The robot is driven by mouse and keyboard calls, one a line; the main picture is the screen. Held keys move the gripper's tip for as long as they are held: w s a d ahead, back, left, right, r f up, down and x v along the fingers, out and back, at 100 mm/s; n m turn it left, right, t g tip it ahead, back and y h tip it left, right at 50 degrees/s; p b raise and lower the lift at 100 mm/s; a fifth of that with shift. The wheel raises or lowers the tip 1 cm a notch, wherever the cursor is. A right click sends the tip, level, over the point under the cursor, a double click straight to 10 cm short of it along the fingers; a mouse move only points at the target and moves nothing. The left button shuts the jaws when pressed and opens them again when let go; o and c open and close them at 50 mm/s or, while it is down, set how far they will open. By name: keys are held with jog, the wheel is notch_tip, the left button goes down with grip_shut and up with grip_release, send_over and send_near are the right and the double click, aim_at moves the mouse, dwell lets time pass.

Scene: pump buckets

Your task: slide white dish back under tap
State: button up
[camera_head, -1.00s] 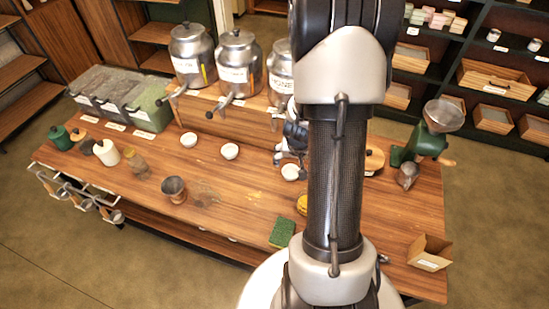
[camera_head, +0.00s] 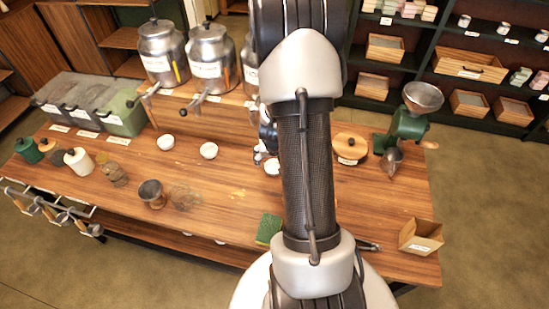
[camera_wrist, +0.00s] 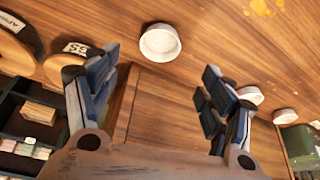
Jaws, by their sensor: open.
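Three small white dishes stand on the wooden table in the head view: a left one (camera_head: 165,142), a middle one (camera_head: 208,150) and a right one (camera_head: 272,167) beside my arm. In the wrist view, the nearest dish (camera_wrist: 160,42) lies just beyond and between the fingertips of my open, empty gripper (camera_wrist: 160,63). The other two dishes (camera_wrist: 250,95) (camera_wrist: 284,116) are off to the right there. Metal urns with taps (camera_head: 209,72) stand on a raised shelf behind the dishes. The rightmost urn is partly hidden by my arm. Contact between fingers and dish cannot be seen.
A round wooden lid (camera_head: 350,147) and a green grinder (camera_head: 408,128) are right of my arm. A green sponge (camera_head: 268,228), a dark cup (camera_head: 152,194) and a small wooden box (camera_head: 420,237) are on the table. The front-middle tabletop is mostly clear.

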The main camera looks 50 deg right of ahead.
jog(key=b+x, duration=0.4)
jog(key=x, duration=0.6)
jog(key=shift+f, duration=0.2)
jog(key=c, duration=1.2)
jog(key=shift+o, duration=0.2)
jog(key=shift+s+d, duration=0.15)
jog(key=shift+d, duration=0.05)
jog(key=shift+s+d, duration=0.45)
jog(key=shift+s, duration=0.05)
jog(key=o, duration=1.2)
jog(key=shift+w, duration=0.1)
jog(key=shift+c, duration=0.2)
